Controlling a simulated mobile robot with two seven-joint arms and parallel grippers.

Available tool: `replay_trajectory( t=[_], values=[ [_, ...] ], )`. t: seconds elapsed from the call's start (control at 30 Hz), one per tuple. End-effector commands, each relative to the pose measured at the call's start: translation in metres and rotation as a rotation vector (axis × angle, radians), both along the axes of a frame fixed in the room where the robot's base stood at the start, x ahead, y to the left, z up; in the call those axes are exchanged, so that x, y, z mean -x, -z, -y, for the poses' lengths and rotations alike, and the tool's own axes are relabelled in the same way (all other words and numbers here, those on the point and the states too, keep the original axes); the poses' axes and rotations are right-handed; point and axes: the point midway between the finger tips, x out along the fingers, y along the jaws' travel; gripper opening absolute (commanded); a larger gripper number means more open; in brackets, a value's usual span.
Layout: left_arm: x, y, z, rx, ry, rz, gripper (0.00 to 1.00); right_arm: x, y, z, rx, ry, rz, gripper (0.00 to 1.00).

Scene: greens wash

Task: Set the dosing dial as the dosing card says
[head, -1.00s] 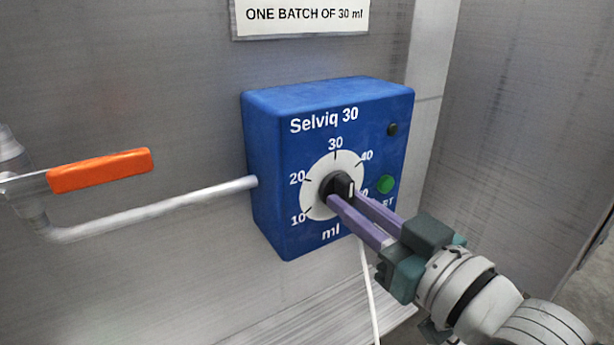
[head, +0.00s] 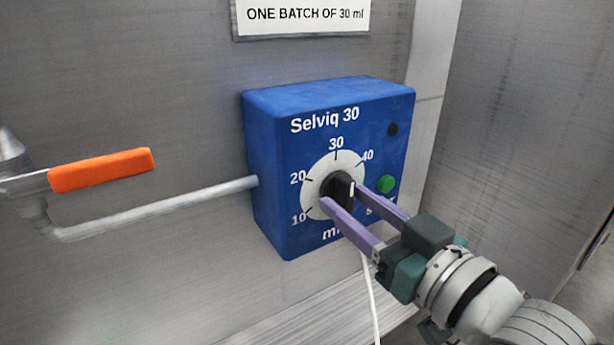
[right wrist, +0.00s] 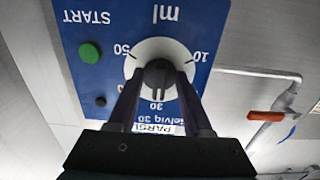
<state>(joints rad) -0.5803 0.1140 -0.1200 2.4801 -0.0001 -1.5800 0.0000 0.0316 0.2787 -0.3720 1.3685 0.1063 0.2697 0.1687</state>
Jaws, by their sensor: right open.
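The blue dosing box (head: 280,160), marked Selviq 30, is on the metal wall. The dosing dial (head: 343,187) is a black knob with a white mark on a white scale reading 10 to 50 ml. In the right wrist view the dial (right wrist: 157,73) appears upside down, its ridge roughly in line with the 30. The dosing card (head: 300,30) above reads ONE BATCH OF 30 ml. My right gripper (head: 343,195) is open, its purple fingers on either side of the knob with gaps. My left gripper is out of view.
A green START button (head: 386,184) and a small dark lamp (head: 392,129) are on the box's right side. An orange lever (head: 100,169) and a pipe (head: 160,210) are at the left. A white cable (head: 370,300) hangs below the box.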

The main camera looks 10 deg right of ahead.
Motion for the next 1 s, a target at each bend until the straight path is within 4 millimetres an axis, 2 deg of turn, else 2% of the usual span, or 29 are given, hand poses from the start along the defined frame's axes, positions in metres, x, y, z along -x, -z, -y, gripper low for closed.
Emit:
replay_trajectory(
  t=[0.17, 0.6, 0.77, 1.0],
  values=[
    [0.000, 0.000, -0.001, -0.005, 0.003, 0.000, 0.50, 0.009, 0.001, 0.003, 0.000, 0.000, -0.002, 0.50],
    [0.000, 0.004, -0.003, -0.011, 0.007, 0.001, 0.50, 0.080, 0.002, 0.029, 0.001, 0.000, -0.003, 0.50],
    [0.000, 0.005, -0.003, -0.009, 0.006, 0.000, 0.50, 0.092, 0.001, 0.033, 0.001, 0.000, -0.001, 0.50],
    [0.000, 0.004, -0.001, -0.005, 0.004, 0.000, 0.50, 0.093, 0.000, 0.034, 0.001, 0.000, 0.001, 0.50]
  ],
)
